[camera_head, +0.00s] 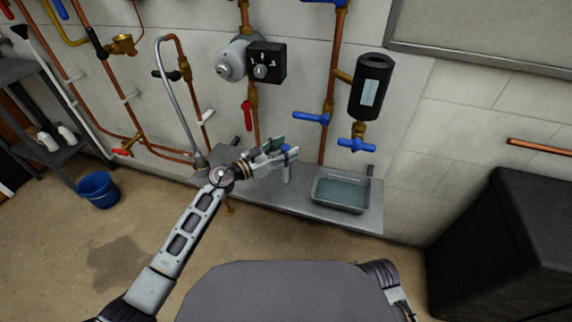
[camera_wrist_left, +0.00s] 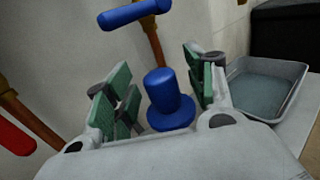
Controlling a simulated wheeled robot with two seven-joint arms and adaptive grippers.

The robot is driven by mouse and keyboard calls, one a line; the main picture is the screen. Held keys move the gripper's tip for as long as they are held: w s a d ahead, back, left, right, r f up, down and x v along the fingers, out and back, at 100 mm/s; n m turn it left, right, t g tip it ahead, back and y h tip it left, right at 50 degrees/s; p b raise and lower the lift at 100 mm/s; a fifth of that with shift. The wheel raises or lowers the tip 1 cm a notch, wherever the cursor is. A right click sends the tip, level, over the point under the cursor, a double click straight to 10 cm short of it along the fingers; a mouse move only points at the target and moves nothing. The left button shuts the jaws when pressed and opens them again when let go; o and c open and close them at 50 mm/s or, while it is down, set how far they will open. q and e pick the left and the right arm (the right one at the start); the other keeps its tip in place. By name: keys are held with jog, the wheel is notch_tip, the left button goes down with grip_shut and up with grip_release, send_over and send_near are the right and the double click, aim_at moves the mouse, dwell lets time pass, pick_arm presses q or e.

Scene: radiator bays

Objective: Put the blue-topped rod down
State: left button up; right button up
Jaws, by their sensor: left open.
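The blue-topped rod (camera_head: 287,174) stands upright on the grey ledge (camera_head: 262,194) under the pipes, left of the metal tray. Its blue cap (camera_wrist_left: 169,98) shows in the left wrist view between the green-padded fingers, with clear space on both sides. My left gripper (camera_head: 279,150) is open around the rod's top. The rod's lower part is hidden in the wrist view by the gripper body. My right gripper is not in the picture.
A metal tray (camera_head: 316,197) with bluish content sits on the ledge just right of the rod. Blue-handled valves (camera_head: 312,118) and a black canister (camera_head: 371,88) hang above. A blue bucket (camera_head: 98,191) stands on the floor at left. A black box (camera_head: 510,235) fills the right.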

pick_arm(q)
jog(key=shift+w+d, duration=0.15)
jog(key=shift+d, duration=0.1)
dwell(0.3)
grip_shut()
